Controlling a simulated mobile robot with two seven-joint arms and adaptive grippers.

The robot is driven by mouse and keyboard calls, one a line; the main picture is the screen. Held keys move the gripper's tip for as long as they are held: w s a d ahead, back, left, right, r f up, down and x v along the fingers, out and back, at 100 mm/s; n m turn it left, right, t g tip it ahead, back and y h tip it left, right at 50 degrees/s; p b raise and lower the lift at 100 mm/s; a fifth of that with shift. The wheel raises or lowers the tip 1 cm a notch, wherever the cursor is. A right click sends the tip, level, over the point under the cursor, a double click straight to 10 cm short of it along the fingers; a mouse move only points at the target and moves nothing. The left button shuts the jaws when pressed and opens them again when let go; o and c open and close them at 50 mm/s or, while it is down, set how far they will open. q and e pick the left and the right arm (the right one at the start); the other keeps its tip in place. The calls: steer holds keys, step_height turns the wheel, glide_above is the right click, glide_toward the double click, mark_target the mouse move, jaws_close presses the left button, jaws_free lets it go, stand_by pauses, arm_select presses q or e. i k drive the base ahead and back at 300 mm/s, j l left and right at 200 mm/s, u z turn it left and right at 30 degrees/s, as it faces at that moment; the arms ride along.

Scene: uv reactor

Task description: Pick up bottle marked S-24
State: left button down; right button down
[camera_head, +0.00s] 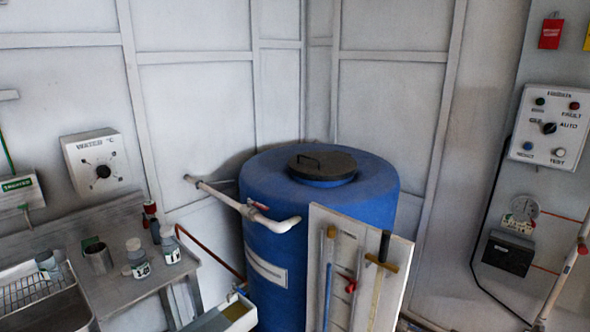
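A third bottle-like container (48,265) sits at the wire rack by the sink. The label writing is too small to read, so I cannot tell which one is S-24. Neither of my grippers is in view.
A metal cup (98,258) stands left of the bottles on the bench (115,295). A large blue tank (262,205) with a pipe and a leaning tool board (340,245) fill the middle. A control panel (549,126) hangs at right.

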mark_target(49, 267)
steer(key=u, duration=1.15)
